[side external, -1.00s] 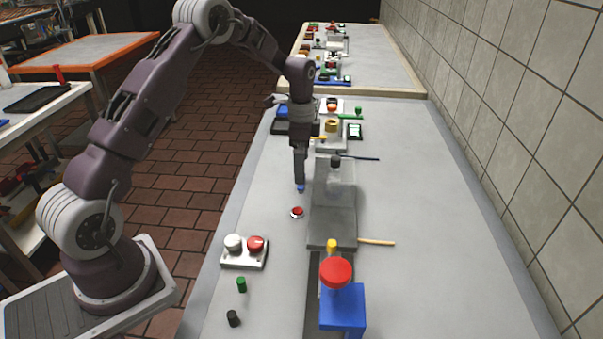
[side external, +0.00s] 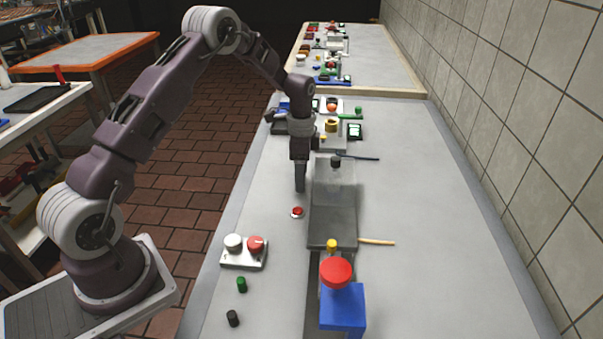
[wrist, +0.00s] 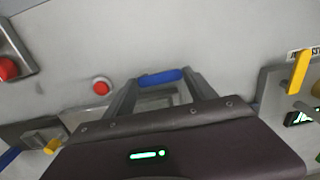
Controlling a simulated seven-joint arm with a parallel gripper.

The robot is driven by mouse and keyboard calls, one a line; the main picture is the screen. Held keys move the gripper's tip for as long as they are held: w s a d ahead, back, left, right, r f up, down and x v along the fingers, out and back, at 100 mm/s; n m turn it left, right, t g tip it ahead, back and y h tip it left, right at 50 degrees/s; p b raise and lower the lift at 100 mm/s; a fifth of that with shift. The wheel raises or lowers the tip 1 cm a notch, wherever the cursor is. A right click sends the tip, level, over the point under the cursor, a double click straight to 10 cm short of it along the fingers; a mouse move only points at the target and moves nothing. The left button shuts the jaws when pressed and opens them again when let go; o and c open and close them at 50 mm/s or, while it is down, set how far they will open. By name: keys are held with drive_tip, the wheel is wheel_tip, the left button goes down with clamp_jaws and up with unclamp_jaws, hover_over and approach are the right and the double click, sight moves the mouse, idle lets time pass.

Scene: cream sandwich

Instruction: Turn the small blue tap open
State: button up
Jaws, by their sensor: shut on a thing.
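The small blue tap (wrist: 160,77) shows in the wrist view as a short blue bar, lying nearly crosswise between my fingertips. My gripper (side external: 300,188) points down at the grey bench, behind the red button in the side view. In the wrist view a finger stands at each end of the blue bar, and my gripper is shut on it. In the side view the tap is hidden by my fingers. The exact angle of the tap's body below the bar cannot be seen.
A red button (side external: 297,212) sits just in front of my gripper. A clear-sided box (side external: 333,190) stands close to its right. Nearer are a white box with two knobs (side external: 245,254) and a blue block with a red knob (side external: 343,307). The bench's right side is mostly clear.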

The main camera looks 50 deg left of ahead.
drive_tip(key=n, duration=0.4)
drive_tip(key=shift+s+a+n, duration=0.25)
drive_tip(key=shift+s+n, duration=0.05)
drive_tip(key=shift+s, duration=0.1)
drive_tip(key=n, duration=0.2)
drive_tip(key=s+n, duration=0.1)
drive_tip(key=n, duration=0.1)
drive_tip(key=shift+a+r+n, duration=0.1)
drive_tip(key=shift+n, duration=0.2)
drive_tip(key=n, duration=0.4)
drive_tip(key=shift+s, duration=0.4)
drive_tip(key=shift+s+d+n, duration=0.15)
drive_tip(key=shift+s+n, duration=0.05)
drive_tip(key=shift+n, duration=0.9)
drive_tip(key=shift+s+d+n, duration=0.15)
drive_tip(key=shift+n, duration=0.95)
drive_tip(key=o, duration=1.4)
drive_tip(key=shift+d, duration=0.1)
